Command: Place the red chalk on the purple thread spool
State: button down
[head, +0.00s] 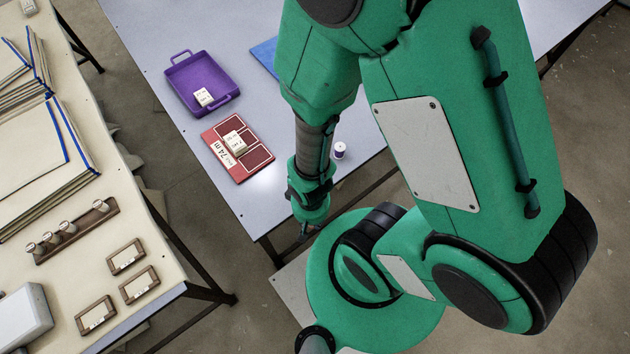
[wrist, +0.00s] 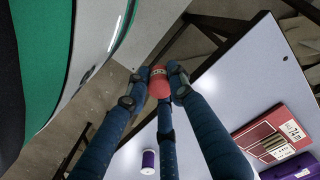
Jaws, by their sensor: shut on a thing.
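My gripper (wrist: 160,84) is shut on the red chalk (wrist: 160,88), a short red piece held between its fingertips in the wrist view. In the head view my gripper (head: 306,230) hangs at the near edge of the grey table, and the chalk cannot be made out there. The purple thread spool (head: 340,150), with white ends, stands upright on the table to the right of my wrist. It also shows at the bottom of the wrist view (wrist: 149,162), apart from the chalk. Its top looks bare.
A red box (head: 224,166) with a white labelled block on it lies on the grey table (head: 180,125). A purple tray (head: 215,72) holding a white block is behind it. A blue flat thing (head: 264,54) is partly hidden by my arm. A cream table (head: 170,262) stands left.

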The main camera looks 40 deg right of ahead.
jog(key=shift+d, duration=0.1)
jog(key=w+d+r+m+p, duration=0.1)
jog(key=d+r+m, duration=0.1)
jog(key=d, duration=0.6)
jog(key=w+d+r+m+p, duration=0.1)
jog(key=d+r, duration=0.3)
jog(key=d, duration=0.4)
jog(key=shift+d+r+m+p, duration=0.15)
jog(key=shift+d+m+p, duration=0.25)
jog(key=shift+m, duration=0.5)
jog(key=shift+w, duration=0.15)
jog(key=w+d, duration=0.2)
jog(key=w, duration=0.2)
jog(key=w+d+f+b, duration=0.1)
jog(key=w+d, duration=0.2)
jog(key=w, duration=0.2)
jog(key=w+d+b, duration=0.1)
jog(key=w+d, duration=0.2)
jog(key=w, duration=0.1)
jog(key=shift+w+f, duration=0.25)
jog(key=shift+w, duration=0.1)
jog(key=shift+f+b, duration=0.65)
jog(key=shift+f, duration=1.1)
